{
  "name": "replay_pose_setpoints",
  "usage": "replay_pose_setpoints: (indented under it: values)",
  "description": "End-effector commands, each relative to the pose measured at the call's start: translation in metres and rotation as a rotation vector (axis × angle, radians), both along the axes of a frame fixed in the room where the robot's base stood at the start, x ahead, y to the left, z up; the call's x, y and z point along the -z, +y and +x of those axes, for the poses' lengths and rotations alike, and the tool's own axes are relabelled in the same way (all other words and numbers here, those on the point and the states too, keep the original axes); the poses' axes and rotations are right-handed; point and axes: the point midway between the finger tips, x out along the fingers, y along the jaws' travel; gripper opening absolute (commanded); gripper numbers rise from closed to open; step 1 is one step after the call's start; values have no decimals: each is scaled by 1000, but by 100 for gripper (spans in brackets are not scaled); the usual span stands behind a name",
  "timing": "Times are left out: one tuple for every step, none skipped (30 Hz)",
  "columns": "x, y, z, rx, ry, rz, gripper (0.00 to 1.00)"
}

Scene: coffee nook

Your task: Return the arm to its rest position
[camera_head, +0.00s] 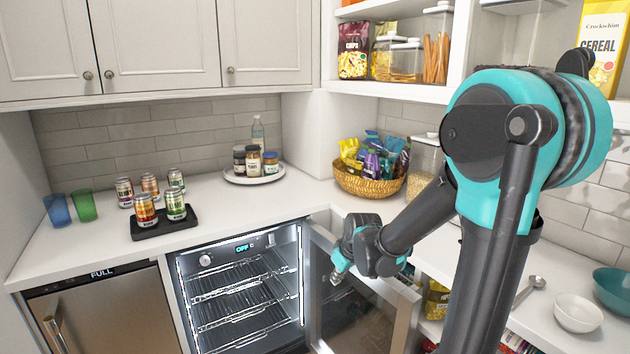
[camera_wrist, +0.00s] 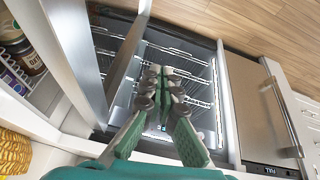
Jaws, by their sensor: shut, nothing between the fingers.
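My arm reaches out over the right-hand counter in the head view. My gripper (camera_head: 340,262) hangs in front of the open fridge door, at the counter's front edge. In the wrist view my gripper (camera_wrist: 161,72) is shut with its fingertips together and nothing between them. Beyond the fingers lie the wire racks of the small fridge (camera_wrist: 190,65). In the head view the fridge (camera_head: 240,285) stands open and lit, and its racks look empty. Its glass door (camera_head: 360,310) is swung out to the right, close to my gripper; whether they touch I cannot tell.
A black tray (camera_head: 150,232) with cans stands on the left counter, with more cans behind it. A wicker basket (camera_head: 370,187) of snacks stands in the corner. A white bowl (camera_head: 578,313) and a teal bowl (camera_head: 612,283) sit at right. A dishwasher (camera_head: 105,315) stands left of the fridge.

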Motion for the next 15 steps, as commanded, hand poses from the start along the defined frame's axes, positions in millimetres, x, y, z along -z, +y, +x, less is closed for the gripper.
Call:
replay_pose_setpoints:
  values:
    - [0,-18,-19,65,11,5,0]
    - [0,-28,-30,104,18,8,0]
    - [1,-40,-43,156,25,11,0]
    - [2,-49,-54,195,32,15,0]
    - [4,-57,-65,233,38,18,0]
    - [6,-68,-80,285,46,22,0]
    - [8,-75,-91,322,51,25,0]
    - [10,-82,-101,360,56,27,0]
    - [14,-90,-114,406,62,33,0]
    - [16,-96,-123,439,65,36,0]
    - [18,-101,-132,470,68,38,0]
    - [22,-107,-142,507,72,41,0]
    - [24,-111,-149,532,75,44,0]
    - [26,-114,-155,554,78,46,0]
    - [28,-117,-162,579,80,49,0]
